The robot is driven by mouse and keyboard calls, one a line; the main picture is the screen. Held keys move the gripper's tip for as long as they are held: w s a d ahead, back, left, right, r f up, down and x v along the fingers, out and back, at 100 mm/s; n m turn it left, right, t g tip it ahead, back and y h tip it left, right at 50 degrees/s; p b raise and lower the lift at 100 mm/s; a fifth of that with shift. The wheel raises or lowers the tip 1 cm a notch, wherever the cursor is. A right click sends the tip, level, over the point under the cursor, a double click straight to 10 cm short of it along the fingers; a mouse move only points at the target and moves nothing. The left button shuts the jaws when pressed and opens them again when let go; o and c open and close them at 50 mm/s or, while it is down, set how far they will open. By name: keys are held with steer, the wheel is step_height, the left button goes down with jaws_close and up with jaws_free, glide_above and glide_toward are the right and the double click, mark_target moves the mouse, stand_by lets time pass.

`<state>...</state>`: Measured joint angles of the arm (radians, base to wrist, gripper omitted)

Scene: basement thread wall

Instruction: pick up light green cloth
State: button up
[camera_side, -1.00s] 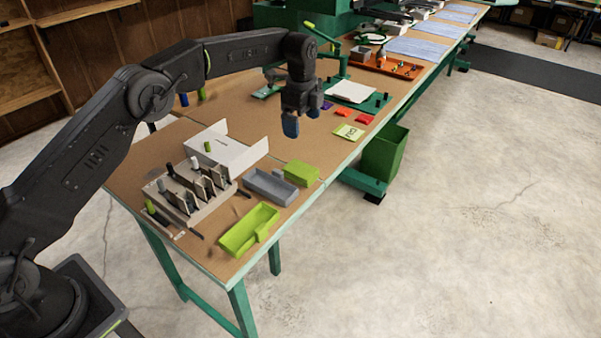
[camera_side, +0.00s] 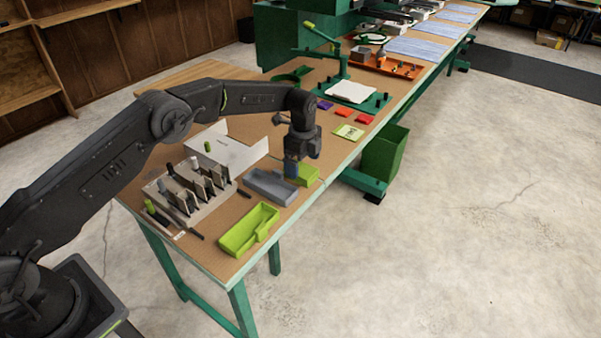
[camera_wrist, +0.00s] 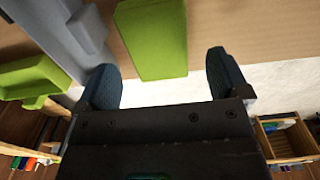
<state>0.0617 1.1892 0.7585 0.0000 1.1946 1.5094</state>
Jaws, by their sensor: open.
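A light green flat square with dark print (camera_side: 349,132) lies on the workbench near its right edge; I cannot tell if it is cloth. A light green block (camera_side: 309,174) sits nearer, beside a grey tray, and also shows in the wrist view (camera_wrist: 155,40). My gripper (camera_side: 291,168) is low over the bench, next to this block and partly hiding its left side. In the wrist view my gripper (camera_wrist: 164,82) is open and empty, with the block ahead between its blue fingers.
A grey tray (camera_side: 270,187) and a light green open tray (camera_side: 249,231) lie nearby. A grey holder with upright parts (camera_side: 188,195) and a white box (camera_side: 234,153) stand left. Small red (camera_side: 366,118) and orange (camera_side: 342,111) pieces lie farther back. The bench's right edge is close.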

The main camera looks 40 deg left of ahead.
mark_target(302, 169)
steer(key=shift+f, duration=1.55)
steer(key=shift+c, duration=0.2)
steer(key=c, duration=1)
steer(key=shift+o, duration=0.2)
steer(key=shift+r, duration=0.15)
step_height(302, 169, up, 4)
steer(key=shift+f, duration=0.15)
steer(key=s+a+r, duration=0.4)
steer(key=a+r, duration=0.3)
steer(key=a, duration=0.3)
steer(key=shift+s+a, duration=0.35)
steer(key=shift+a, duration=0.05)
